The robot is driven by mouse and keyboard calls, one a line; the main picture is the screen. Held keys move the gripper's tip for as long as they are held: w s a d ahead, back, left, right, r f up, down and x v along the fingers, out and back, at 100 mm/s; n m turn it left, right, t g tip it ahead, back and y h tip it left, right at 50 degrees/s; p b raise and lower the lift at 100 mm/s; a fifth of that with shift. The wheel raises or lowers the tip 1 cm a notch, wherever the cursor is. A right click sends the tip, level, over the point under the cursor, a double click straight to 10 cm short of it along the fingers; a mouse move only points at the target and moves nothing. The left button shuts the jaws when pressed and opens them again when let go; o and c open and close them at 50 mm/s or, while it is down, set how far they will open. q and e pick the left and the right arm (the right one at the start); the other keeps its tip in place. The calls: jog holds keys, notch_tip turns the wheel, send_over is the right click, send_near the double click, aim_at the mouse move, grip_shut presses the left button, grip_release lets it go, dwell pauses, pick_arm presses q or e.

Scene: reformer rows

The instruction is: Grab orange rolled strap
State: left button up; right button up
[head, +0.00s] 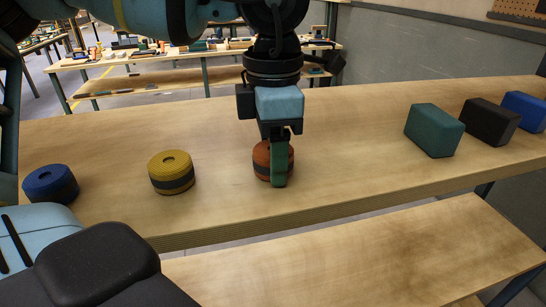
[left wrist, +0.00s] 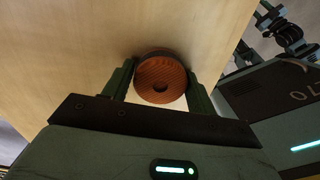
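The orange rolled strap (head: 261,160) sits on the wooden table top, with a dark band around it. My left gripper (head: 280,176) points down at it in the head view, and one green finger hides part of it. In the left wrist view the orange rolled strap (left wrist: 161,77) lies between the two fingers of my left gripper (left wrist: 162,70). The fingertips are very close to its sides on left and right. I cannot tell whether they press on it. My right gripper is not in view.
A yellow roll (head: 171,172) and a blue roll (head: 50,184) stand to the left on the table (head: 340,140). Green (head: 434,130), black (head: 490,121) and blue (head: 523,111) blocks stand at the right. Bare wood lies between strap and green block. A lower shelf (head: 360,255) runs in front.

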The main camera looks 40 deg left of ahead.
pick_arm(q)
jog(key=c, duration=0.6)
jog(key=shift+r, duration=0.2)
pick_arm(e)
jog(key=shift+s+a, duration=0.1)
pick_arm(q)
jog(key=shift+r, duration=0.2)
jog(key=shift+r+b, duration=0.3)
jog(key=shift+r, duration=0.4)
jog(key=shift+s+r, duration=0.55)
jog(key=shift+r, duration=0.15)
jog(key=s, duration=0.5)
jog(key=s+r, duration=0.1)
jog(key=s, duration=0.4)
jog(key=s+a+b, duration=0.1)
jog(key=s, duration=0.4)
jog(key=shift+a+r, duration=0.1)
jog(key=shift+r, duration=0.15)
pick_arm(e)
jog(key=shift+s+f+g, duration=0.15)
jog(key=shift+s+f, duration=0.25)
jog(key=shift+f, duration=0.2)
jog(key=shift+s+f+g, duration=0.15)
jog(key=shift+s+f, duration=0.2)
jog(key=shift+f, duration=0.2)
